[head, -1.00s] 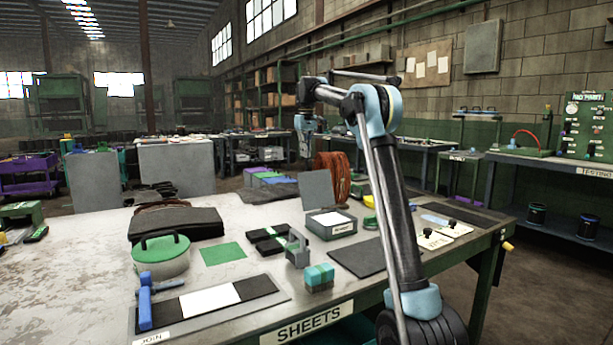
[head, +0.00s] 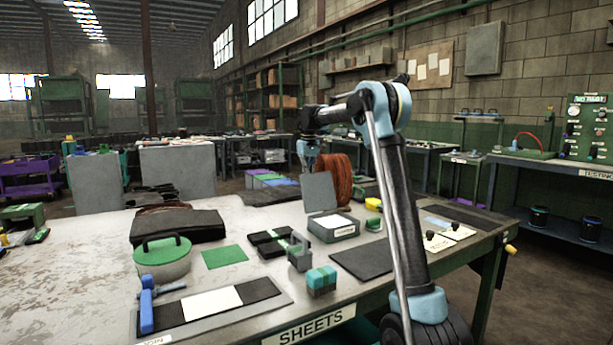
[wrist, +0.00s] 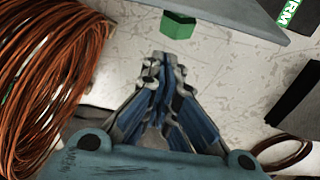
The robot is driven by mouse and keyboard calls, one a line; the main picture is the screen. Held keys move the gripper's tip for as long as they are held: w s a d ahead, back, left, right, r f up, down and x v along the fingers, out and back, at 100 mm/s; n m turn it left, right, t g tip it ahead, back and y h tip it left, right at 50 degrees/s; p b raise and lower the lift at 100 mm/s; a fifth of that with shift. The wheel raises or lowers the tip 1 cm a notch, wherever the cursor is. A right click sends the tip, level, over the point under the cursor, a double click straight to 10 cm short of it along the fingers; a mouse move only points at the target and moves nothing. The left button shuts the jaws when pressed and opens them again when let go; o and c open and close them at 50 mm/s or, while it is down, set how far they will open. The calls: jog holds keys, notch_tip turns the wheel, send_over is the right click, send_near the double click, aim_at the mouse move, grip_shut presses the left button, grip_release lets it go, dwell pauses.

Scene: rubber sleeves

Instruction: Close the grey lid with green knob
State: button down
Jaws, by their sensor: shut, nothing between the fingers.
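The grey lid (head: 319,192) stands open, upright at the back of a small grey box (head: 333,229) with a white panel and a label on its front. In the wrist view the lid's edge (wrist: 235,14) crosses the top, and the green knob (wrist: 179,24) sticks out from it towards me. The knob is hidden in the head view. My gripper (head: 307,163) is behind and above the lid in the head view. In the wrist view its fingers (wrist: 165,62) are shut and empty, a little short of the knob and apart from it.
A coil of orange-brown cable (wrist: 45,75) is close on the left in the wrist view; it also stands behind the lid in the head view (head: 336,177). A pot with a round green lid (head: 162,256) and dark sheets (head: 178,228) lie further left on the table.

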jog(key=shift+s+d+r, duration=0.25)
jog(key=shift+s+d, duration=0.2)
jog(key=shift+s, duration=0.2)
